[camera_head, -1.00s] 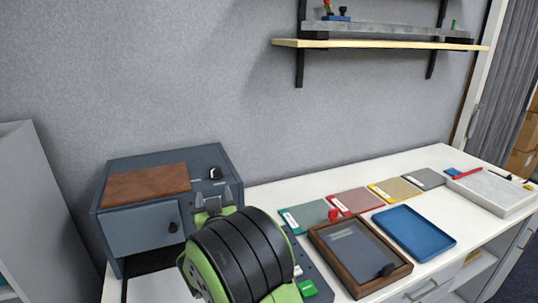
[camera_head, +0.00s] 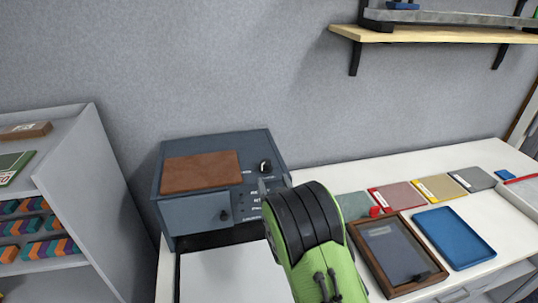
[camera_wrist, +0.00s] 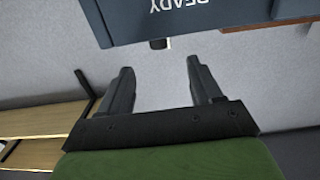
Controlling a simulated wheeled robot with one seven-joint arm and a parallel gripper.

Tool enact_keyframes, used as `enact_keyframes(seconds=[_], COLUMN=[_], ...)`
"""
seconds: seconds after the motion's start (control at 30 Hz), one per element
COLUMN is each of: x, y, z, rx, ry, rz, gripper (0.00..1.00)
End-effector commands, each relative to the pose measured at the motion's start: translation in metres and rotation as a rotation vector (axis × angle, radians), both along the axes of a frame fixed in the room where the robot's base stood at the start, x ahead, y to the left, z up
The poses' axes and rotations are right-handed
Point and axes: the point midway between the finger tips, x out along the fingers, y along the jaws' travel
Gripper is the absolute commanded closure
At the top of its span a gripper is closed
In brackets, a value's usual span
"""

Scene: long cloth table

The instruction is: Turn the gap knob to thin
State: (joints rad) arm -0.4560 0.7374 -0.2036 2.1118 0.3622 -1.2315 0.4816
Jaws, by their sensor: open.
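A blue-grey machine (camera_head: 195,226) stands at the left end of the table. A black knob (camera_head: 265,166) with a light mark sits on its upper right part; small labels near it are too small to read. A second dark knob (camera_head: 224,215) is on the front door. My gripper (camera_wrist: 160,66) is open and empty in the wrist view. Ahead of it is the machine's panel (camera_wrist: 130,18), with READY upside down and a small dark-and-light piece (camera_wrist: 160,43) at the edge; I cannot tell which control this is. In the head view my arm hides most of the gripper.
A brown pad (camera_head: 200,172) lies on the machine. To the right on the white table are a wood-framed tray (camera_head: 432,270), a blue tray (camera_head: 455,238) and several coloured cards. A grey shelf unit (camera_head: 100,190) stands left. A wooden wall shelf (camera_head: 430,36) hangs above right.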

Motion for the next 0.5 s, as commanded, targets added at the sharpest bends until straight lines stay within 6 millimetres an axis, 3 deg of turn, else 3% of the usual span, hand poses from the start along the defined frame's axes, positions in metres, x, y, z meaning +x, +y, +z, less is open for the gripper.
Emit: enact_keyframes(seconds=[0.03, 0.3, 0.5], x=[0.012, 0.070, 0.089], y=[0.003, 0.014, 0.017], z=[0.008, 0.004, 0.002], rx=[-0.002, -0.003, -0.001], ry=[0.000, -0.002, -0.001], rz=[0.001, 0.003, 0.001], gripper=[0.36, 0.36, 0.36])
